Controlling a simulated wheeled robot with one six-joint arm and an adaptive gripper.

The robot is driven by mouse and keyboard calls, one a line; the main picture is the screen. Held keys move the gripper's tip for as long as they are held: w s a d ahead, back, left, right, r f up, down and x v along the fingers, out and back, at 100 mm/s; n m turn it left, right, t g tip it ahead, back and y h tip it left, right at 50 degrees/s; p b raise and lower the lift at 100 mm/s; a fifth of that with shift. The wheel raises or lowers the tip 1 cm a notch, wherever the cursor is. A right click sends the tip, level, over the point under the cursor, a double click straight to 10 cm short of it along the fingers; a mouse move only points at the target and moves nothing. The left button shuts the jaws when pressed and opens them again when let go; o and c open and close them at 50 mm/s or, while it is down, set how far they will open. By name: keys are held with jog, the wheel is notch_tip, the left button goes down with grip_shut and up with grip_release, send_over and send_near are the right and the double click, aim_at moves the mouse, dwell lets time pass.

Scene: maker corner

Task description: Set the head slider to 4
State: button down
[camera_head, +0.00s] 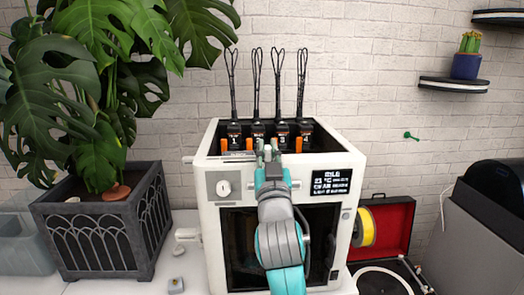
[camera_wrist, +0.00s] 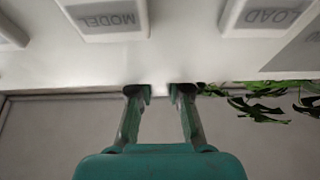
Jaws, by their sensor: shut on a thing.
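The white printer (camera_head: 212,215) stands on the table with several black print heads in a row inside its top, numbered from 1 at the left (camera_head: 235,137) to 4 at the right (camera_head: 306,134). My gripper (camera_head: 268,153) is at the printer's top front edge, in front of the middle heads. In the wrist view my gripper's fingers (camera_wrist: 160,89) reach the white edge with a gap between them, closed on the head slider. The slider itself is hidden at the fingertips, and I cannot read its position.
A display (camera_head: 331,184) and a dial (camera_head: 224,187) are on the printer's front. Labelled MODEL (camera_wrist: 105,20) and LOAD (camera_wrist: 268,16) parts show in the wrist view. A potted plant (camera_head: 105,235) stands left; an open red case (camera_head: 391,222) and yellow spool (camera_head: 366,227) stand right.

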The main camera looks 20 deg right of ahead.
jog(key=shift+d, duration=0.15)
jog(key=c, duration=1.1)
grip_release()
jog(key=shift+s+d, duration=0.1)
jog(key=v, duration=1.2)
